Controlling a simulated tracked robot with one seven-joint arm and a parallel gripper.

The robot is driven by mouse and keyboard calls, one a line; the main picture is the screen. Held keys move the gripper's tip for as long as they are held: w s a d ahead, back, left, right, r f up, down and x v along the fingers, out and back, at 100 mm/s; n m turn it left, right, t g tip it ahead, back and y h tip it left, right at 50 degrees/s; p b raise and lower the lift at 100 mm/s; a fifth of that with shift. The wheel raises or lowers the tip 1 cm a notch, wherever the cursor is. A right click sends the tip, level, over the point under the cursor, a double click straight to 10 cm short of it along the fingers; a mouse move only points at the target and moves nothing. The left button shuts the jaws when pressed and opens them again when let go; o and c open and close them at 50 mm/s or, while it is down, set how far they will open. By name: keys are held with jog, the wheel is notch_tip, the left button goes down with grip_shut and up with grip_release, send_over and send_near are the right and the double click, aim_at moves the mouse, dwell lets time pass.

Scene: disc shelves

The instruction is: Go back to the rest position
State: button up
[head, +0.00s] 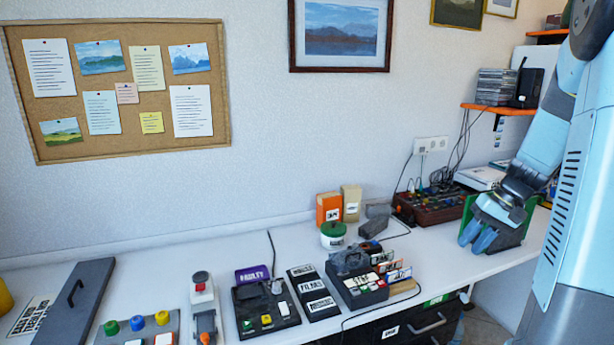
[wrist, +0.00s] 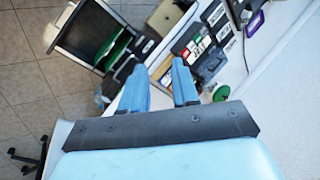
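My gripper (head: 472,238) hangs at the right side of the head view, in front of a green and dark holder (head: 522,222) near the table's right end. My arm comes down to it from the upper right. In the wrist view the two blue fingers of my gripper (wrist: 162,76) stand apart with nothing between them. The white table (head: 270,225) lies beneath and to the left of the gripper in the head view. I cannot tell the exact height of the fingers above it.
A white tub with green lid (head: 333,236) and a cable-filled brown box (head: 428,208) stand behind. An orange shelf (head: 490,107) juts out at right.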

jog(key=s+a+r+n+t+h, duration=0.1)
jog(key=s+a+r+t+h, duration=0.1)
jog(key=s+a+r, duration=0.4)
jog(key=s+a+r+n+t+h, duration=0.1)
jog(key=s+a+r+t+h, duration=0.2)
jog(key=s+a+r, duration=0.4)
jog(key=shift+s+a, duration=1.55)
jog(key=shift+s, duration=1.05)
